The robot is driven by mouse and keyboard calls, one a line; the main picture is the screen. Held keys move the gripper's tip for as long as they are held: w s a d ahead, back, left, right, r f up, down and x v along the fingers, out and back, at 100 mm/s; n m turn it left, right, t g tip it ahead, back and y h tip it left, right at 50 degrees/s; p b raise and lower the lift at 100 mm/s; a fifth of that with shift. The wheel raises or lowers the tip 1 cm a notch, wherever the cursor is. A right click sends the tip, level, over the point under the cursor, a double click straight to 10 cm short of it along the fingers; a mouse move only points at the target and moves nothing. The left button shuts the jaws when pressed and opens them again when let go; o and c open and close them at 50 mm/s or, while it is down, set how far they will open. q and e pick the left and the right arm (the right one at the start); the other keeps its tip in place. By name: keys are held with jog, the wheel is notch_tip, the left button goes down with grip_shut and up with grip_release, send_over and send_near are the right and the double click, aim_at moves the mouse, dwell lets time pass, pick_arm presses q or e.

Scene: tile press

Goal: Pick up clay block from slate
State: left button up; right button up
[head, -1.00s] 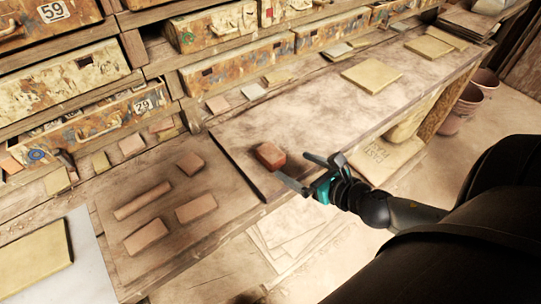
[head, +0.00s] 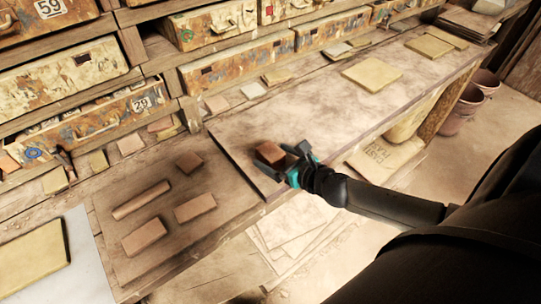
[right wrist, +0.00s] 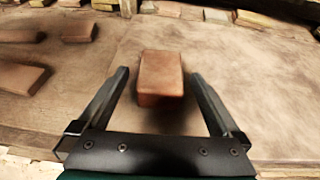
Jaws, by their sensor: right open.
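The clay block (head: 269,153) is a reddish-brown brick on the pale, dusty slate (head: 330,110), near its left end. It also shows in the right wrist view (right wrist: 161,78). My right gripper (head: 280,160) is open, with its fingers reaching in from the front right. In the right wrist view the open fingers (right wrist: 160,88) stand to either side of the near part of the block, with a gap on each side. The far end of the block lies beyond the fingertips. My left gripper is not in view.
Several clay pieces lie on a brown board left of the slate, among them a long roll (head: 141,200) and a block (head: 144,236). A yellowish tile (head: 372,75) lies farther along the slate. Wooden drawers (head: 238,69) line the back.

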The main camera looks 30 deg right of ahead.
jog(key=shift+x, duration=1.1)
grip_shut()
